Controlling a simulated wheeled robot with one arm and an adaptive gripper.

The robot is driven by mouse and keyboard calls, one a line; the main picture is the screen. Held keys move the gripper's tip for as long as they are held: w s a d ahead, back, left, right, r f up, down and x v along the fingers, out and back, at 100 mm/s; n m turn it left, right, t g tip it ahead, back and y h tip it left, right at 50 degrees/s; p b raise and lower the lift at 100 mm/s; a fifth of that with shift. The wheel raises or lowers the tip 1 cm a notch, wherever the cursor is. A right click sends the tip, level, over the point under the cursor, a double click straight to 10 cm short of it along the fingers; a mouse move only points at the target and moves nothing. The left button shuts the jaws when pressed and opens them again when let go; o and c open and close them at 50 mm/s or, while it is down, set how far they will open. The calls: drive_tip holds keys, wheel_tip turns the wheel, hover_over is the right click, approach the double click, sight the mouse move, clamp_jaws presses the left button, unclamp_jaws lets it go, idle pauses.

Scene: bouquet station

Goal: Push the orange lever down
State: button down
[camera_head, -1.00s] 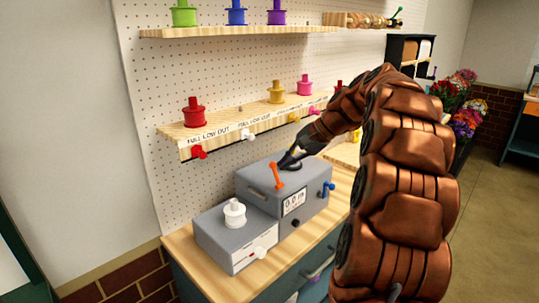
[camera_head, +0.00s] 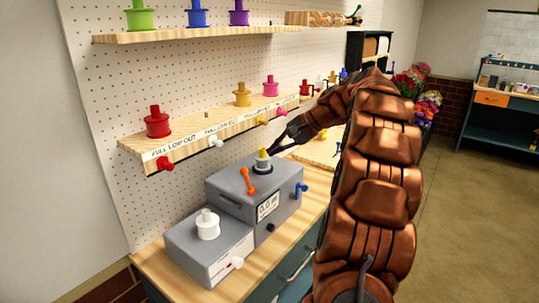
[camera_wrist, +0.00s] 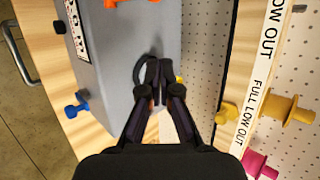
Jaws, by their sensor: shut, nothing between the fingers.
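In the wrist view only part of the orange lever (camera_wrist: 130,3) shows at the top edge. My gripper (camera_head: 277,148) is behind and to the right of the lever, near the machine's top and apart from the lever. In the wrist view my gripper (camera_wrist: 157,72) has its fingertips together, empty, over the dark ring on the machine's top.
A blue knob (camera_head: 301,189) is on the machine's right side. A lower grey box (camera_head: 190,250) with a white spool (camera_head: 207,226) adjoins it. The spool shelf (camera_head: 215,128) is behind.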

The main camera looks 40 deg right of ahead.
drive_tip(key=p+x, duration=0.2)
drive_tip(key=x, duration=0.6)
drive_tip(key=shift+w+f+p, duration=0.2)
drive_tip(key=shift+p, duration=0.15)
drive_tip(key=shift+w+a+f, duration=0.15)
drive_tip(key=shift+w+a, duration=0.05)
drive_tip(key=shift+a, duration=0.1)
drive_tip(key=shift+s+a+r+p, duration=0.45)
drive_tip(key=shift+s+a+p, duration=0.05)
drive_tip(key=shift+s+a, duration=0.15)
drive_tip(key=shift+s+a+r+p, duration=0.2)
drive_tip(key=shift+s+a+p, duration=0.15)
drive_tip(key=shift+s+a, duration=0.2)
